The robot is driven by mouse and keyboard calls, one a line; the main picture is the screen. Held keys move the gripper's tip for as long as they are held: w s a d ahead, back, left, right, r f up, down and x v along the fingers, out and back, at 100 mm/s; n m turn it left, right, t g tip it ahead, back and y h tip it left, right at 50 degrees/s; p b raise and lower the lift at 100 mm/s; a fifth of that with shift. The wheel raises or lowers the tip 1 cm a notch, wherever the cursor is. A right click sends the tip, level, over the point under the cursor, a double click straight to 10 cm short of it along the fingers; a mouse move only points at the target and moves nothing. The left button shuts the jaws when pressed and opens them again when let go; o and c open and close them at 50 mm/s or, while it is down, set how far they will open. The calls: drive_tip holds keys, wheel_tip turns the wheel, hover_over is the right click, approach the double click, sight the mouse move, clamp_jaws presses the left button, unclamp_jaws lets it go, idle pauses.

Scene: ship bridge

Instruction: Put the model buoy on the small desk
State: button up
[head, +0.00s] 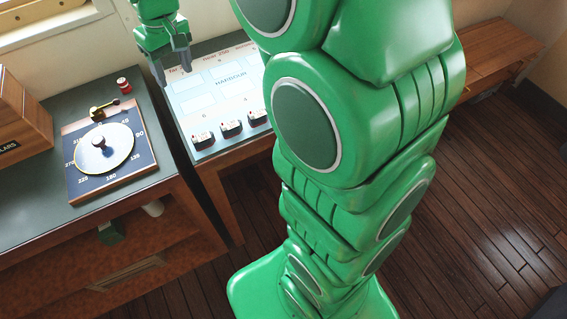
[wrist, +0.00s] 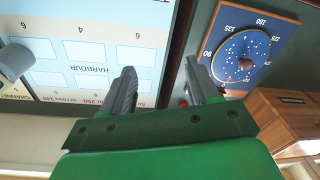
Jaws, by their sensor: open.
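A small red and white piece (head: 124,85), likely the model buoy, stands at the back right of the dark-topped cabinet (head: 30,225). In the wrist view only a bit of red (wrist: 183,102) shows beside the right finger. My gripper (head: 172,70) is open and empty, to the right of the red piece and above the back left of a smaller wooden desk (head: 243,150). In the wrist view its fingers (wrist: 160,72) are apart with nothing between them. I cannot tell for sure which surface is the small desk.
A harbour panel (head: 225,95) with several small model pieces covers the smaller desk. A round compass dial (head: 100,165), a brass item (head: 104,108) and a wooden box (head: 20,120) stand on the cabinet. A grey cylinder (wrist: 14,62) shows over the panel. My arm hides the middle.

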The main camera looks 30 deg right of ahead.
drive_tip(key=s+d+m, duration=0.1)
drive_tip(key=s+d, duration=0.2)
drive_tip(key=s, duration=0.7)
drive_tip(key=s+d+f+m+g, duration=0.1)
drive_tip(key=s+d, duration=0.2)
drive_tip(key=s, duration=0.8)
drive_tip(key=s+d+m+g, duration=0.1)
drive_tip(key=s+d, duration=0.2)
drive_tip(key=s, duration=0.8)
drive_tip(key=shift+d+f+m+h, duration=0.15)
drive_tip(key=shift+f+m+h, duration=0.1)
drive_tip(key=shift+m+h, duration=0.15)
drive_tip(key=shift+o, duration=0.5)
drive_tip(key=shift+s+f, duration=0.1)
drive_tip(key=shift+s, duration=0.15)
